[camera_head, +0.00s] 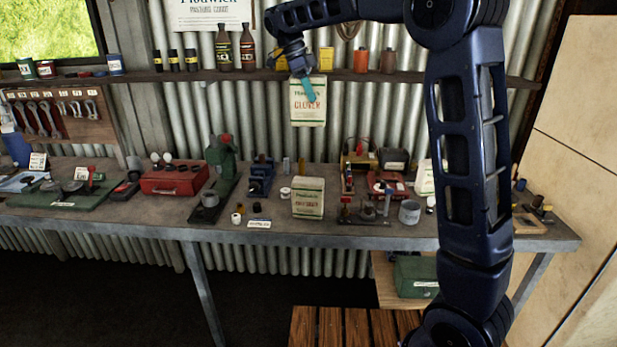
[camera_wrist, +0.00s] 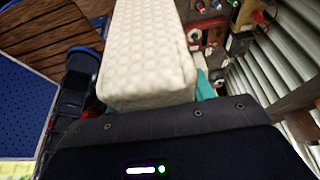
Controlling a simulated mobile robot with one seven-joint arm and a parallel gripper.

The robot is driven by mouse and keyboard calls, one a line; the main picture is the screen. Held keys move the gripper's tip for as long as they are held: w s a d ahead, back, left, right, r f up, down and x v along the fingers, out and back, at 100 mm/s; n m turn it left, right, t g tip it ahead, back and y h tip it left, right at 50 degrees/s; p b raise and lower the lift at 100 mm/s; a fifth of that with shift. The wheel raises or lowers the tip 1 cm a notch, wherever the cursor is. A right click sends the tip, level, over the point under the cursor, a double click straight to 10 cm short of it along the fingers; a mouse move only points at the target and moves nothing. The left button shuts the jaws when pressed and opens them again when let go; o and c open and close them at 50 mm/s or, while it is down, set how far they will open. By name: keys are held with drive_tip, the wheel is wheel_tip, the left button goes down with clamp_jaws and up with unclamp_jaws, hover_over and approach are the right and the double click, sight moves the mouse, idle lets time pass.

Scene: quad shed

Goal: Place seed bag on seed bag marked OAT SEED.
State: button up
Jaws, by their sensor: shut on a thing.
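My gripper (camera_head: 308,89) has teal fingers and is shut on a white and green seed bag (camera_head: 307,112) whose label reads CLOVER. The bag hangs upright in the air in front of the corrugated wall, above the bench. In the wrist view the held bag (camera_wrist: 148,55) is a pale, dimpled block, with a teal finger (camera_wrist: 206,85) at its right side. A similar seed bag (camera_head: 308,199) stands upright at the bench's front edge, below the held one and apart from it; its lower label is too small to read. Another pale bag (camera_head: 425,178) is partly hidden behind my arm.
A grey cup (camera_head: 409,211) and small tools stand right. A shelf (camera_head: 185,74) with bottles and tins runs behind the held bag.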

sight(296, 117)
wheel_tip(296, 117, down, 20)
drive_tip(key=shift+r, duration=0.15)
idle(0.6)
drive_tip(key=shift+s, duration=0.1)
drive_tip(key=o, duration=1.4)
drive_tip(key=v, duration=1.2)
